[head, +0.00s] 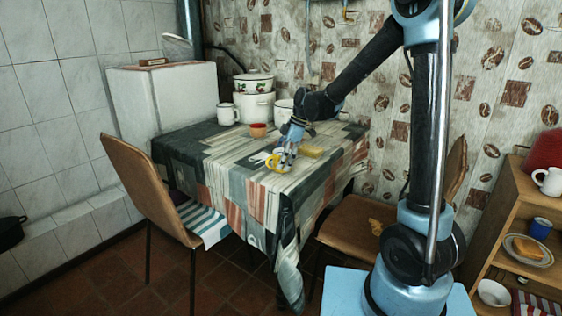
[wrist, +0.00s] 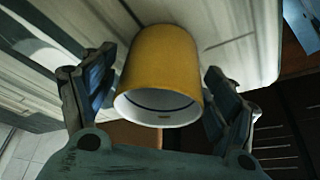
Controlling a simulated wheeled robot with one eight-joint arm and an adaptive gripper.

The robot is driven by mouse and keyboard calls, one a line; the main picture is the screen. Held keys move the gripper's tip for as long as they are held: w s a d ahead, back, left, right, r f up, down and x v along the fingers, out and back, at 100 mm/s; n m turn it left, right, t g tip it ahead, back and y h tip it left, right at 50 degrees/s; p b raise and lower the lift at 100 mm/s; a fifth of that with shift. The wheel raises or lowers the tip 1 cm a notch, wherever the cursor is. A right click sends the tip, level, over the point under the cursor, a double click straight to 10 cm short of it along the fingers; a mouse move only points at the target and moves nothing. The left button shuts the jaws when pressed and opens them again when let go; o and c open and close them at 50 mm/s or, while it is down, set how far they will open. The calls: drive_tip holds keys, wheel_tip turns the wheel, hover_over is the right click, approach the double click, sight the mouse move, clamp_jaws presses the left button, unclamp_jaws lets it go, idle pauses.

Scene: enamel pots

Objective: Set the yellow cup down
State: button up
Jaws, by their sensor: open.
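The yellow cup (head: 273,161) is on the patterned tablecloth of the table (head: 225,180), near its front edge in the head view. In the wrist view the yellow cup (wrist: 162,75) lies between my gripper's two fingers, with its pale open rim turned toward the camera. My gripper (head: 283,160) is at the cup, reaching down from above right. Its fingers (wrist: 155,95) are spread, with a gap visible on each side of the cup. The gripper partly hides the cup in the head view.
A small reddish bowl (head: 258,130), a white mug (head: 228,114) and white pots (head: 254,106) stand farther back on the table. A yellowish block (head: 312,151) lies right of my gripper. A brown chair (head: 148,185) stands at the left. The table's front left is clear.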

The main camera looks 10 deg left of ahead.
drive_tip(key=v, duration=1.2)
drive_tip(key=s+d+m+t, duration=0.1)
drive_tip(key=s+d+m, duration=0.35)
drive_tip(key=d, duration=0.65)
drive_tip(key=s+d+f+m+t+h, duration=0.1)
drive_tip(key=s+d+f+m+h, duration=0.1)
drive_tip(key=s+d+f+m, duration=0.5)
drive_tip(key=s+d+f+m+t+h, duration=0.2)
drive_tip(key=s+d+f+m, duration=0.5)
drive_tip(key=d, duration=1.1)
drive_tip(key=s+m, duration=0.3)
drive_tip(key=s, duration=0.3)
drive_tip(key=shift+s+d+m, duration=0.15)
drive_tip(key=shift+s+m, duration=0.1)
drive_tip(key=shift+m, duration=0.1)
drive_tip(key=shift+f, duration=0.15)
drive_tip(key=shift+w+f, duration=0.2)
drive_tip(key=shift+w, duration=0.15)
